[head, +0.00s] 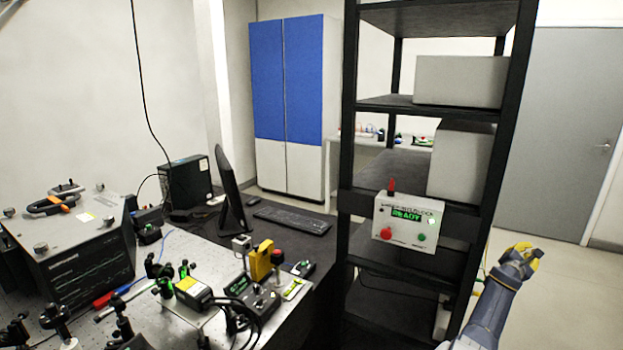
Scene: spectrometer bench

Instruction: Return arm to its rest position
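My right arm comes up from the bottom right corner, blue-grey with a dark and yellow end. My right gripper (521,257) is at that end, over the open floor to the right of the black rack. It is small and seen at an angle, so its fingers cannot be told apart, and I see nothing held in it. My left gripper is not in view.
A black rack (351,150) stands left of my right arm, carrying a control box (407,220) with a green "READY" display. The optical bench (215,262) with instruments fills the lower left. Clear floor (570,290) lies right, before a grey door (570,130).

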